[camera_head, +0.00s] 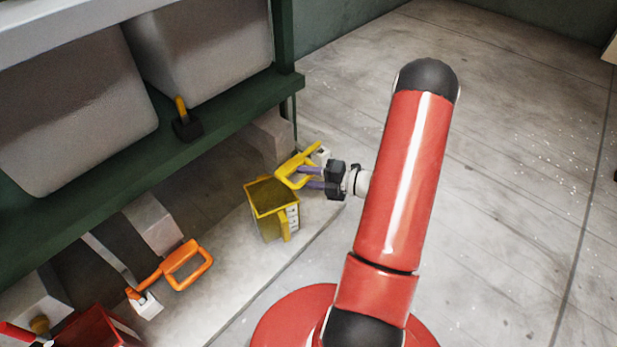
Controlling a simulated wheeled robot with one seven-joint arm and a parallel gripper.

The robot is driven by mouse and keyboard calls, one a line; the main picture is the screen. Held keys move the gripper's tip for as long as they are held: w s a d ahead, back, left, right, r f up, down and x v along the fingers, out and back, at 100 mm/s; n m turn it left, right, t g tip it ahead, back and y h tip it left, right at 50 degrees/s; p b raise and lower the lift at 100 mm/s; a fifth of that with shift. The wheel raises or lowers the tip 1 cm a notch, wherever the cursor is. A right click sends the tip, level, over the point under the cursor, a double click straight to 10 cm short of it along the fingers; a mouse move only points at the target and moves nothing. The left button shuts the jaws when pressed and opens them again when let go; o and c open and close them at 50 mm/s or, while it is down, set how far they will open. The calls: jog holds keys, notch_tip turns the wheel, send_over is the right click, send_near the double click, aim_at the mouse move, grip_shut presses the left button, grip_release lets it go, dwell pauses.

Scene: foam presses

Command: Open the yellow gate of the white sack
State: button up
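A yellow loop handle (290,175), likely the yellow gate's, stands near the shelf's right end, with a small white block (319,155) at its upper end. My gripper (303,179) reaches it from the right. Its two purple fingers are apart, with their tips at the loop. They overlap it in this view, and I cannot tell whether they touch it. Two pale sacks or bins show on the green shelf: a right one (210,55) and a left one (75,110). Which one the yellow handle belongs to is not clear.
A yellow open-topped container (285,228) stands on the floor just left of my gripper. An orange loop handle (187,265) and a red container (95,330) are lower left. A green shelf frame (180,155) bounds the left. The floor at right is clear.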

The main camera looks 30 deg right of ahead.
grip_shut()
jog(key=shift+s, duration=0.1)
jog(key=s+p, duration=0.1)
jog(key=s, duration=0.1)
jog(key=s+d, duration=0.1)
jog(key=shift+s+d+p, duration=0.2)
jog(key=shift+s+p, duration=0.15)
grip_release()
jog(key=p+v, duration=0.1)
jog(key=v, duration=0.6)
jog(key=shift+s+d, duration=0.25)
